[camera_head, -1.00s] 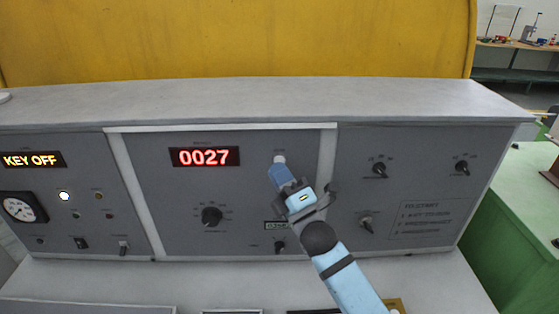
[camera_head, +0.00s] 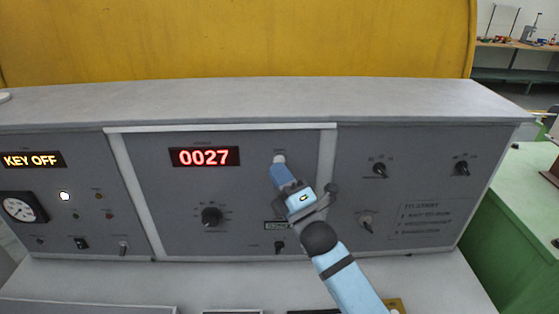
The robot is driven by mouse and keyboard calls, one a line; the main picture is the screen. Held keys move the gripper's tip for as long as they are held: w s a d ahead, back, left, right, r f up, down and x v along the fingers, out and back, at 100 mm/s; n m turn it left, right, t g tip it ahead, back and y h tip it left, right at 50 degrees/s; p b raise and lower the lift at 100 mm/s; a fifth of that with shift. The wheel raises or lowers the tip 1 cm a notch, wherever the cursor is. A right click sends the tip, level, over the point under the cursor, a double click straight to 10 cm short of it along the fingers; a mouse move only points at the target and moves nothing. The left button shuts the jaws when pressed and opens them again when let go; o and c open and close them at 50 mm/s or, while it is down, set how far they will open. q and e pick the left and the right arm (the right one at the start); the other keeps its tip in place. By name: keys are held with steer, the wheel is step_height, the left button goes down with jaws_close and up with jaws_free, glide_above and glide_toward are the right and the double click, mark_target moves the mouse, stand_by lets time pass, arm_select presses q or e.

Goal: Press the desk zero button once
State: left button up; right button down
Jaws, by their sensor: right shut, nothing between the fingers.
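The zero button (camera_head: 279,159) is a small pale round button on the middle panel of the grey desk (camera_head: 180,225). It sits to the right of a red counter display (camera_head: 205,157) that reads 0027. My right gripper (camera_head: 277,167) is shut and empty. Its fingertips are at the lower edge of the button in the picture; whether they touch it I cannot tell. The blue wrist and forearm come up from the lower right and cover part of the panel. My left gripper is not in view.
Below the counter is a black rotary knob (camera_head: 211,216). The left panel has a KEY OFF display (camera_head: 33,160), a round gauge (camera_head: 20,208) and small lamps. The right panel holds several knobs, one at the top (camera_head: 380,170). A green cabinet (camera_head: 510,220) stands at the right.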

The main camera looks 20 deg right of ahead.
steer(key=shift+w, duration=0.15)
stand_by(0.5)
steer(key=shift+w+d, duration=0.15)
steer(key=shift+w, duration=0.15)
steer(key=shift+w, duration=0.3)
stand_by(0.7)
steer(key=shift+s, duration=0.75)
steer(key=s, duration=0.1)
steer(key=s+a, duration=0.1)
steer(key=s, duration=0.2)
steer(key=shift+s+a+p, duration=0.35)
steer(key=shift+s, duration=0.05)
stand_by(0.8)
